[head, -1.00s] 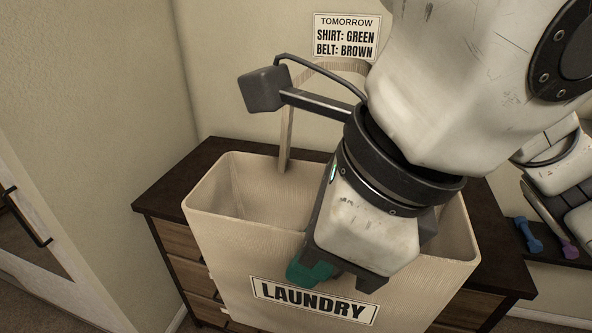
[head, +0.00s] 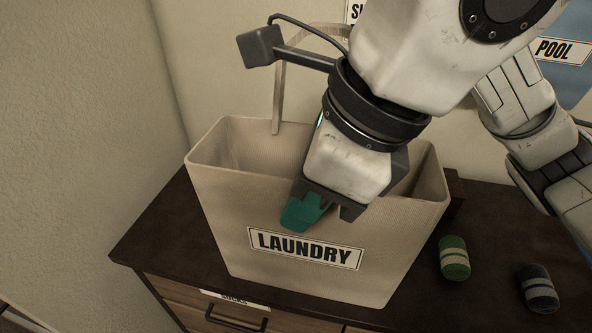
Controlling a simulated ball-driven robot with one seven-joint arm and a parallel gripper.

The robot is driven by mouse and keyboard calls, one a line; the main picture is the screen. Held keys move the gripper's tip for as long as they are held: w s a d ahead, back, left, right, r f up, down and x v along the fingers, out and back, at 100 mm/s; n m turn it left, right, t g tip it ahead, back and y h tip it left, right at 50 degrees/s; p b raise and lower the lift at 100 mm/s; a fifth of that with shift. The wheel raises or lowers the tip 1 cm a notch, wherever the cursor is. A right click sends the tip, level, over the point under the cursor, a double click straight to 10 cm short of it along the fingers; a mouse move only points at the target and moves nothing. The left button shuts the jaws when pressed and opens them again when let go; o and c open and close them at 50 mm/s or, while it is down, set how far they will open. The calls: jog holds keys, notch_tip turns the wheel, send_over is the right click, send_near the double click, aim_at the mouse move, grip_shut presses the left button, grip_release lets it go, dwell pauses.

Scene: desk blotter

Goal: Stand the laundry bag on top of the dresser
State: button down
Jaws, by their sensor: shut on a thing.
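The laundry bag (head: 215,215) is a beige, open-topped bag with a LAUNDRY label on its front and a tall strap handle behind. It is roughly upright over the left part of the dark dresser top (head: 155,243). I cannot tell whether its base touches the wood. My gripper (head: 328,212) is shut on the bag's front rim near the middle, with a green fingertip outside the front wall. My gripper and wrist hide part of the rim and the inside.
A green striped roll (head: 454,258) and a dark striped roll (head: 539,288) lie on the dresser right of the bag. A blue item with a POOL label (head: 558,50) is at the upper right. The wall stands close behind and left.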

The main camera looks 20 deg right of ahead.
jog(key=w+d+f, duration=0.5)
jog(key=w+f, duration=0.5)
jog(key=f, duration=0.2)
jog(key=shift+d, duration=0.2)
jog(key=shift+f, duration=0.15)
jog(key=c, duration=1.2)
grip_release()
jog(key=shift+c, duration=0.2)
jog(key=shift+r, duration=0.2)
jog(key=v, duration=1.2)
jog(key=shift+r, duration=0.1)
